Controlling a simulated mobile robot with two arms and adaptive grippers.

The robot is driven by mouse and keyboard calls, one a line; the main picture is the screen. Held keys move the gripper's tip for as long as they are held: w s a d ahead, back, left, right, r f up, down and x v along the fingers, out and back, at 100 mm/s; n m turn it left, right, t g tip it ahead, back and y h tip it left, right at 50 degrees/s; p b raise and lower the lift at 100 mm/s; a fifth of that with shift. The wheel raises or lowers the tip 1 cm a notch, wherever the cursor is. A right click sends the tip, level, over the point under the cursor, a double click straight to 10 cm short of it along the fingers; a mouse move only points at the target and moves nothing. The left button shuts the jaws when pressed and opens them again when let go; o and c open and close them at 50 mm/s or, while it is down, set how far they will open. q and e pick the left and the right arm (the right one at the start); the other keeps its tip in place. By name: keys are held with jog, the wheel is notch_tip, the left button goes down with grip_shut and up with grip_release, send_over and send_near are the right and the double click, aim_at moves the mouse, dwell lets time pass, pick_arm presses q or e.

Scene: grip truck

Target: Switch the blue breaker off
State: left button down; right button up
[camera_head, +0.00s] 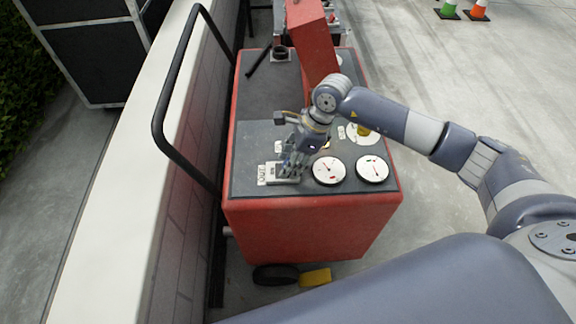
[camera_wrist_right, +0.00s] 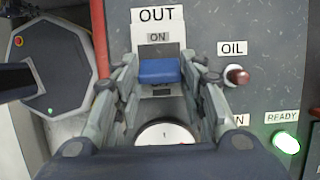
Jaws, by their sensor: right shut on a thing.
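The blue breaker (camera_wrist_right: 159,71) shows in the right wrist view below an ON label, under a larger OUT sign. In the head view its pale plate (camera_head: 268,174) lies at the left of the cart's top panel, and the lever is hidden there by the gripper. My right gripper (camera_head: 288,168) is over the breaker in the head view. In the right wrist view its fingers (camera_wrist_right: 160,85) stand on both sides of the blue lever, shut on it. My left gripper is in neither view.
The red cart (camera_head: 300,228) carries two round gauges (camera_head: 328,170) right of the gripper. A black rail (camera_head: 170,90) and a low wall (camera_head: 125,190) run along the left.

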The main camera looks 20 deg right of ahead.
dwell(0.4)
jog(key=o, duration=1.1)
jog(key=shift+c, duration=0.2)
jog(key=shift+d+r, duration=0.1)
jog(key=shift+r, duration=0.1)
jog(key=v, duration=1.1)
jog(key=shift+d+r, duration=0.2)
jog(key=shift+d, duration=0.05)
